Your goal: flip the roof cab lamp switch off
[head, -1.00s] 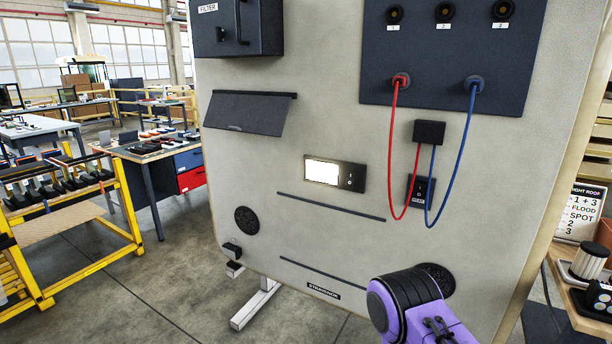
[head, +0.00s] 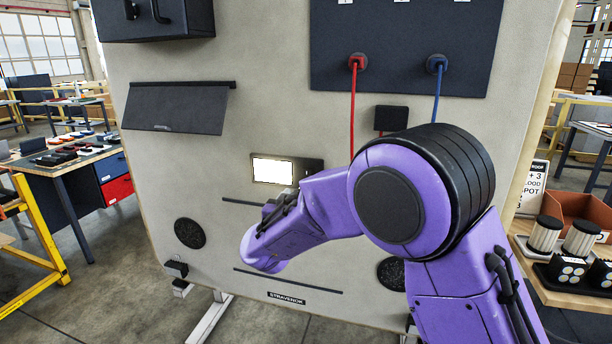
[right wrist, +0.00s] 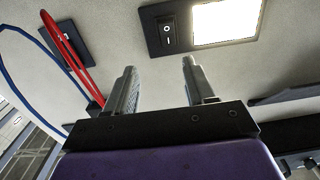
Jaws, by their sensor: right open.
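The roof cab lamp (head: 272,170) is a dark panel with a bright white lit rectangle on the upright beige board. In the right wrist view the lamp (right wrist: 226,22) is lit too, and its black rocker switch (right wrist: 168,30), with a circle and a bar mark, sits beside the light. My right gripper (right wrist: 160,68) is open and empty, its fingertips pointing toward the board just below the switch in that picture, with no visible contact. In the head view my right arm hides this gripper and part of the panel. My left gripper is not in view.
Red (head: 352,105) and blue (head: 437,100) cables hang from sockets on a dark panel above right. A hinged flap (head: 180,108) and a dark box (head: 155,18) stick out at upper left.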

